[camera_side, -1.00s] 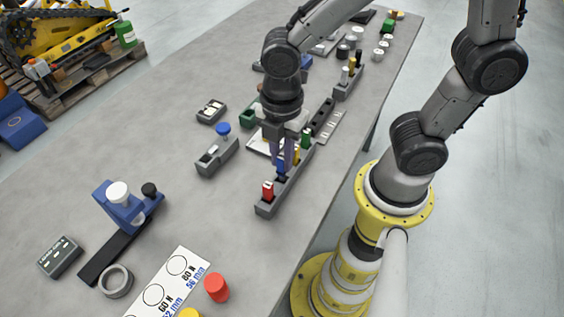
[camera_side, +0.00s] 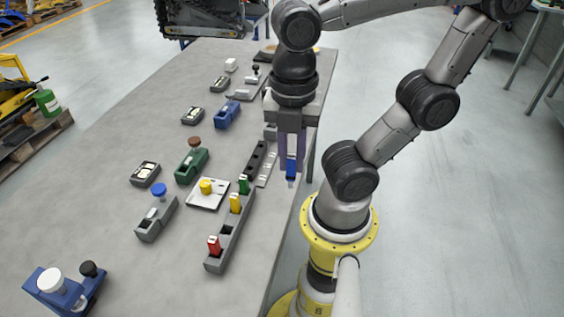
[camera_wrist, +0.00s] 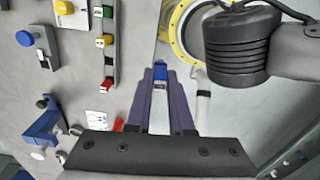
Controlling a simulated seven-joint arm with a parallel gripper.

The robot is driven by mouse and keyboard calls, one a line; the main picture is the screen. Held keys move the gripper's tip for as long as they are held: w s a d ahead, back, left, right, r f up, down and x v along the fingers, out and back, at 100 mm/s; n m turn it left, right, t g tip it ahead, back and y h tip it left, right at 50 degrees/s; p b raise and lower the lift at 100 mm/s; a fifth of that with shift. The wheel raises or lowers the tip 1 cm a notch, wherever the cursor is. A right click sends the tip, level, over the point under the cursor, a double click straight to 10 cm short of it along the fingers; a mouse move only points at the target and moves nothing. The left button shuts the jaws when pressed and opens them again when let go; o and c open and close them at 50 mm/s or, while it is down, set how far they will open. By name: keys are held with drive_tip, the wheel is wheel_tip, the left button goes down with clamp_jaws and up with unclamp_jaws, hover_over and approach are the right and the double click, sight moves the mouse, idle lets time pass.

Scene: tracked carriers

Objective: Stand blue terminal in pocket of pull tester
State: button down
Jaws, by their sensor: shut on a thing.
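My gripper (camera_side: 291,160) is shut on the blue terminal (camera_side: 291,172), which hangs upright below the fingers. In the wrist view the blue terminal (camera_wrist: 160,72) shows between the fingertips, near the table's edge. The grey rack (camera_side: 222,255) stands apart to its left, holding a red, a yellow and a green terminal, with an empty slot between red and yellow. A blue device (camera_side: 52,290) with a white knob and a black knob is at lower left. A grey block with a blue knob (camera_side: 158,190) stands left of the rack. I cannot tell which is the pull tester.
A white plate with a yellow knob (camera_side: 207,187) and a green block with a brown knob (camera_side: 190,165) stand near the rack. A dark slotted strip (camera_side: 256,160) lies behind the rack. The grey table (camera_side: 110,225) is bare between several of these things.

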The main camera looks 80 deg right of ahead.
drive_tip(key=w+a+r+n, duration=0.1)
drive_tip(key=w+r, duration=0.1)
drive_tip(key=w, duration=0.7)
drive_tip(key=w+a+r+n, duration=0.1)
drive_tip(key=w+r, duration=0.1)
drive_tip(key=w, duration=0.6)
drive_tip(key=w+d+f+m, duration=0.1)
drive_tip(key=w+d+f, duration=0.3)
drive_tip(key=w, duration=0.5)
drive_tip(key=w+d+f+m, duration=0.1)
drive_tip(key=w+d+f, duration=0.2)
drive_tip(key=d+f, duration=0.3)
drive_tip(key=shift+w+d+f+m, duration=0.2)
drive_tip(key=shift+f+m, duration=0.2)
drive_tip(key=shift+f, duration=1)
drive_tip(key=shift+f, duration=1.65)
drive_tip(key=shift+c, duration=1.2)
unclamp_jaws()
drive_tip(key=shift+r, duration=0.1)
